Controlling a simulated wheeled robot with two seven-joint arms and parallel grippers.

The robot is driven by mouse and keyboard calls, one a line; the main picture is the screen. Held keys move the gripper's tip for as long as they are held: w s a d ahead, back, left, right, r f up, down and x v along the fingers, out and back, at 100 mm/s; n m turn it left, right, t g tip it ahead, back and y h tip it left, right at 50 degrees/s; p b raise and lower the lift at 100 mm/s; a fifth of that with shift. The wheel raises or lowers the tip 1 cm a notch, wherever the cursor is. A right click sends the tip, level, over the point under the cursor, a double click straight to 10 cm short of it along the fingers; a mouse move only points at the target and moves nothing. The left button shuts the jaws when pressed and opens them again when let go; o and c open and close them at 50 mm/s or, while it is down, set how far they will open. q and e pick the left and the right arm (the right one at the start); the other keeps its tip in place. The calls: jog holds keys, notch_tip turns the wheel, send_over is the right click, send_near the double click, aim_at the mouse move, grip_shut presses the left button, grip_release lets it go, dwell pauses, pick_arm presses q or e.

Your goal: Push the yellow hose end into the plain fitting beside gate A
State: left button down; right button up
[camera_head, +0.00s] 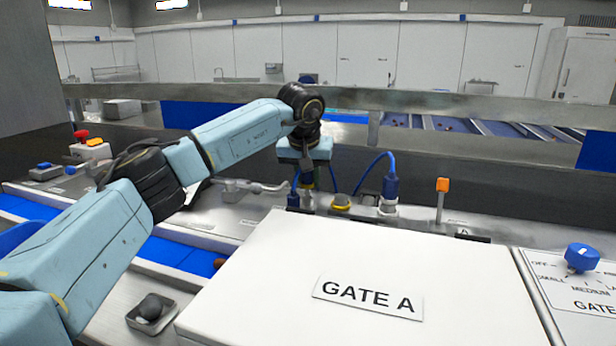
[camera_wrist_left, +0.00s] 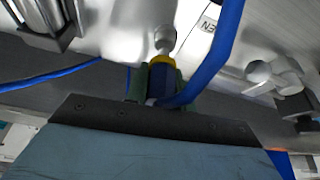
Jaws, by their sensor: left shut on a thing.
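In the left wrist view the hose end (camera_wrist_left: 160,75), dark blue with a yellow band, sits between the green fingers of my left gripper (camera_wrist_left: 153,84). My left gripper is shut on it. A plain metal fitting (camera_wrist_left: 163,42) with a rounded tip lies straight ahead of the yellow band; I cannot tell whether they touch. In the head view my left gripper (camera_head: 308,180) points down behind the gate A box (camera_head: 290,270), and the hose end is mostly hidden there. My right gripper is not in view.
A yellow-ringed fitting (camera_head: 341,202) and a blue plug (camera_head: 390,186) on a metal fitting stand right of my gripper. An orange-topped post (camera_head: 441,190) is further right. The blue hose (camera_wrist_left: 215,60) loops close beside the gripper. A small tray (camera_head: 165,322) lies in front.

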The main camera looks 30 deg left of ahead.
pick_arm(q)
jog(key=shift+f+p, duration=0.1)
jog(key=shift+p, duration=0.35)
jog(key=shift+f, duration=1.25)
dwell(1.1)
jog(key=c, duration=1.8)
grip_release()
jog(key=shift+c, duration=0.2)
jog(key=o, duration=1.1)
